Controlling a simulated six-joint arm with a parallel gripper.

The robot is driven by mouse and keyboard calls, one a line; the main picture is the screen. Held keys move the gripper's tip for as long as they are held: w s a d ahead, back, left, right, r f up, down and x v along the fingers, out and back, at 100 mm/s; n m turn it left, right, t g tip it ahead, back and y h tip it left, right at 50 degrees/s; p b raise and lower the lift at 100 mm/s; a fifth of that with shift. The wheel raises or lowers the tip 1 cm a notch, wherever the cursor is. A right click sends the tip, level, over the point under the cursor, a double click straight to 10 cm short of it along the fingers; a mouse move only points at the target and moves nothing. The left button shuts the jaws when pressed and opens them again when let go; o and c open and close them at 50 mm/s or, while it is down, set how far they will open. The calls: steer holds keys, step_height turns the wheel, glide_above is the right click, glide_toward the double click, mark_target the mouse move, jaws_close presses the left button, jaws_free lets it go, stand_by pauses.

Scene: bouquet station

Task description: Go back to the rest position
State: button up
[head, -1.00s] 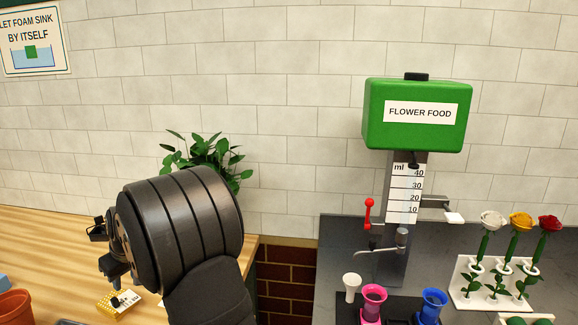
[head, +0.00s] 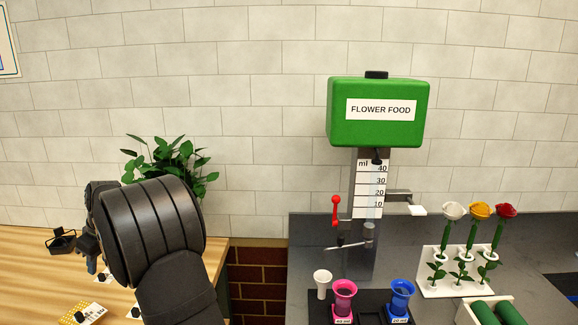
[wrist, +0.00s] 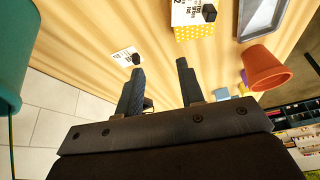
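My gripper shows in the wrist view (wrist: 158,75), its two dark fingers spread apart with nothing between them. In the head view my arm is at the left, over the wooden table (head: 30,280), and its wrist hides most of the gripper. Below the fingertips the wrist view shows the wooden tabletop, with a small white card (wrist: 126,56) bearing a black knob near the left finger.
The wrist view shows a yellow dotted block (wrist: 195,33), a terracotta pot (wrist: 265,68) and a grey tray (wrist: 262,18). In the head view a green flower food dispenser (head: 378,112), a pink vase (head: 344,300), a blue vase (head: 400,298) and a flower rack (head: 455,285) stand right.

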steer(key=a+f+n+g, duration=0.1)
steer(key=a+f+n, duration=0.2)
steer(key=a, duration=1.1)
step_height(320, 180, down, 3)
steer(key=shift+w+f, duration=0.2)
steer(key=shift+w, duration=0.05)
steer(key=shift+o, duration=0.3)
